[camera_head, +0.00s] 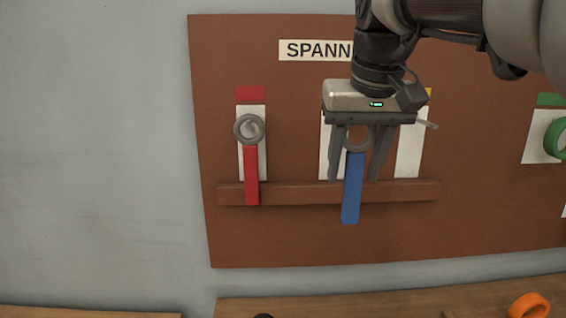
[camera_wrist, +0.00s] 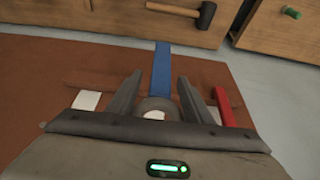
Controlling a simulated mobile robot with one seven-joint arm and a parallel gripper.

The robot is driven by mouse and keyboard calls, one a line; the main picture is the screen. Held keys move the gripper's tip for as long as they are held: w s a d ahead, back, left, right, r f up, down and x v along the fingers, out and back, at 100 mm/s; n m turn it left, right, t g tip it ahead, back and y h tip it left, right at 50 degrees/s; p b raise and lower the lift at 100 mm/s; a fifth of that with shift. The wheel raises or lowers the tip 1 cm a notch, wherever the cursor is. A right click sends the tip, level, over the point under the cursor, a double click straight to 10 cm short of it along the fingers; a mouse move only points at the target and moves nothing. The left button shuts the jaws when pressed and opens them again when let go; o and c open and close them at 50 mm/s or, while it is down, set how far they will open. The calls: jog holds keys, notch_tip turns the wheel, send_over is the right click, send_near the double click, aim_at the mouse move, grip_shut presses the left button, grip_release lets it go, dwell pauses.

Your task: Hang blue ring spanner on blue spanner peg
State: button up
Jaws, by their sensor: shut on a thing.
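The blue ring spanner (camera_head: 353,188) has a grey ring at the top and a flat blue handle hanging down, slightly tilted. My gripper (camera_head: 354,178) points down in front of the board and is shut on the spanner's ring end. In the wrist view the blue handle (camera_wrist: 162,72) extends away between the two fingers (camera_wrist: 160,88). The spanner is in front of the middle white panel (camera_head: 326,150), and its handle crosses in front of the wooden rail (camera_head: 300,193). The blue peg is hidden behind my gripper; I cannot tell whether the ring is around it.
A red ring spanner (camera_head: 251,172) hangs on the left white panel. Another white panel (camera_head: 409,155) to the right shows a thin peg (camera_head: 428,124) near it. A green roll (camera_head: 557,139) is at the far right. A hammer (camera_wrist: 190,10) and drawers show in the wrist view.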

jog(key=w+f+p, duration=0.1)
jog(key=w+p, duration=0.2)
jog(key=w, duration=0.8)
jog(key=shift+w+f+p, duration=0.25)
jog(key=shift+f+p, duration=0.05)
jog(key=shift+p, duration=0.1)
dwell(0.7)
dwell(0.5)
jog(key=o, duration=1.3)
jog(key=shift+c, duration=0.2)
